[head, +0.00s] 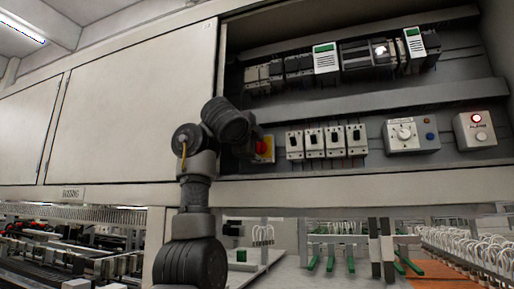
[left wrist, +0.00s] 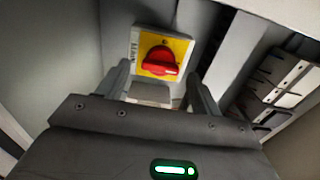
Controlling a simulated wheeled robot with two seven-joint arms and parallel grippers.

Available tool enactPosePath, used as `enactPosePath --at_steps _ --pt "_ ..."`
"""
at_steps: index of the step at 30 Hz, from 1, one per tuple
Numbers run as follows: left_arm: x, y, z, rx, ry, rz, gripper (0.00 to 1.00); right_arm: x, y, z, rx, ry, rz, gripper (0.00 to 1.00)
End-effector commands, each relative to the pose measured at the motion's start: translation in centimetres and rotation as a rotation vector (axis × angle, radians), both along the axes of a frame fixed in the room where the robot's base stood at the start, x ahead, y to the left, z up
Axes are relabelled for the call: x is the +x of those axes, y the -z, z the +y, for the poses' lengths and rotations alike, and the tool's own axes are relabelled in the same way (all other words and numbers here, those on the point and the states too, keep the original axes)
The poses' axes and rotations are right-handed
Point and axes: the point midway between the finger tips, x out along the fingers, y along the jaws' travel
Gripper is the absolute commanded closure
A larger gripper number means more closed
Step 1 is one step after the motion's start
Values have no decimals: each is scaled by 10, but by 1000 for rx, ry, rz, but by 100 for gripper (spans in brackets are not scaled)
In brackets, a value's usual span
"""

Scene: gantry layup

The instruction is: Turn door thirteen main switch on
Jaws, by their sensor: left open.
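The main switch is a red rotary knob on a yellow plate. It shows in the left wrist view (left wrist: 160,62), with its handle lying roughly sideways and a "MAIN" label beside it. In the head view the switch (head: 262,147) is partly hidden behind my left arm, at the lower left of the open cabinet. My left gripper (left wrist: 158,90) is open, its two fingers on either side below the knob and apart from it. In the head view my left gripper (head: 248,142) is mostly hidden behind the wrist. My right gripper is not in view.
A row of white breakers (head: 325,141) stands just right of the switch. Further right are a grey box with a dial (head: 404,132) and a box with a lit red lamp (head: 475,118). A closed cabinet door (head: 130,100) is on the left. The cabinet's lower edge (head: 370,186) runs below.

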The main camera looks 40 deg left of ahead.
Motion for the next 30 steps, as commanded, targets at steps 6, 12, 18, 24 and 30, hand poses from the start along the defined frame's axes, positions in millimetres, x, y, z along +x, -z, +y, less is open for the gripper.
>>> enactPosePath --at_steps 6,12,18,24,30 --pt "-41 8 -16 0 4 -4 35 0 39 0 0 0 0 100" --pt "-74 6 -27 2 1 -2 35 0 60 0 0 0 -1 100" --pt "-89 3 -32 1 1 1 35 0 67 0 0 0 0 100" --pt "-91 1 -33 1 0 3 35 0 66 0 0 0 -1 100" --pt "-91 1 -33 1 0 3 35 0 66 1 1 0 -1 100"
